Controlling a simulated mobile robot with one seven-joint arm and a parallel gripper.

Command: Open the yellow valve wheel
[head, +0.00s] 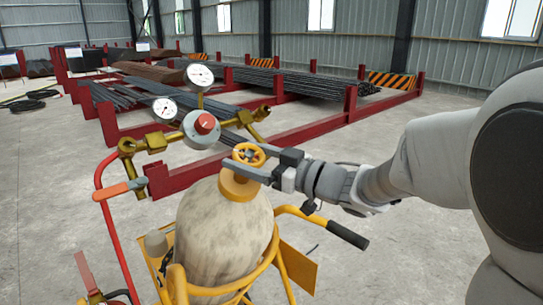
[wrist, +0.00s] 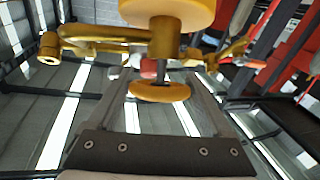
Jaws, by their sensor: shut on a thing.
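The yellow valve wheel (head: 248,154) sits on top of the neck of a dirty pale gas cylinder (head: 222,230). My gripper (head: 232,150) reaches in from the right with one finger on each side of the wheel and is shut on it. In the wrist view, which looks upside down, the wheel (wrist: 160,92) shows between the two grey fingers on its dark stem. Just where the fingers touch its rim is hard to see.
A brass regulator with two gauges (head: 200,76) and a red-capped knob (head: 203,126) stands close behind the wheel. The yellow cart has a black-gripped handle (head: 347,235) below my arm. A red hose (head: 113,235) hangs at left. Red racks with bars stand behind.

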